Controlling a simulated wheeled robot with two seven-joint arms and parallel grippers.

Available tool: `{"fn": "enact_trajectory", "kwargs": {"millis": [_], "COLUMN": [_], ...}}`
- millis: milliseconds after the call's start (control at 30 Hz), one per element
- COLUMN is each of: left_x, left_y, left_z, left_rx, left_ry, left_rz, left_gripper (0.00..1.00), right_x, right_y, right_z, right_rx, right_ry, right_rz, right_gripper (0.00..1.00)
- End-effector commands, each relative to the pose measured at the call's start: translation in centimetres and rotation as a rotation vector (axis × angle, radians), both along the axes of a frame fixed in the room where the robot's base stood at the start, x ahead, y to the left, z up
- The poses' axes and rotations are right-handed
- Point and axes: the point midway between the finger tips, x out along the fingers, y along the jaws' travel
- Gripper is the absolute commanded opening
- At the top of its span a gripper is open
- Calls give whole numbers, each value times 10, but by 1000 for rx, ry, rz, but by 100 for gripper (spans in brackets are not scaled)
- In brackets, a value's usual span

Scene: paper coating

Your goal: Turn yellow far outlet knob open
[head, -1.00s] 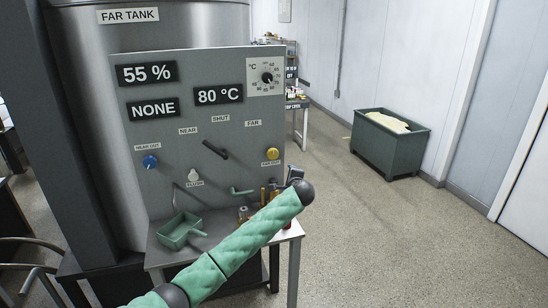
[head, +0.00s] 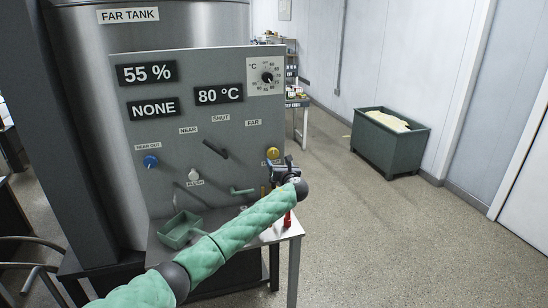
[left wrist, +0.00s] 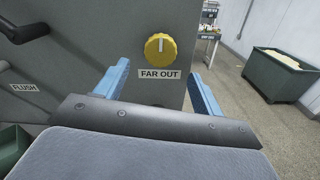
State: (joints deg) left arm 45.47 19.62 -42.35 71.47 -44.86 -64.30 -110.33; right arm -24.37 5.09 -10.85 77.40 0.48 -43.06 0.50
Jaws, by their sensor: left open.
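The yellow far outlet knob (head: 273,153) is on the lower right of the grey panel (head: 140,80). In the left wrist view the yellow knob (left wrist: 160,47) faces me, with a pale pointer mark standing about upright and the FAR OUT label (left wrist: 159,73) below it. My left gripper (head: 279,165) is just below the knob in the head view and covers its label there. In the left wrist view my left gripper (left wrist: 160,90) has its blue fingers apart and empty, either side of the label, with the knob beyond them. The right gripper is not in view.
A blue near outlet knob (head: 150,162), a white flush knob (head: 194,175) and a dark lever (head: 215,149) are on the panel. A green scoop-like tray (head: 180,230) sits on the shelf below. A green bin (head: 390,150) stands at the right, with open floor before it.

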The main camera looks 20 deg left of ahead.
Motion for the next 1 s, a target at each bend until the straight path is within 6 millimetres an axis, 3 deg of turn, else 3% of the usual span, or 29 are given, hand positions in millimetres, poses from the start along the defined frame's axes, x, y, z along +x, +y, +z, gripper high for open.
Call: {"fn": "enact_trajectory", "kwargs": {"millis": [400,900,1000], "left_x": [45,55,55], "left_y": [31,37,37], "left_z": [2,0,0], "left_rx": [-2,-5,-5], "left_ry": [0,0,0], "left_rz": [0,-1,-1], "left_gripper": [68,68,49], "right_x": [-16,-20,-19], "right_y": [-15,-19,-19], "right_z": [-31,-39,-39], "right_rx": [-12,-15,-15], "right_ry": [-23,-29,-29], "right_rz": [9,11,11], "right_gripper": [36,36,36]}}
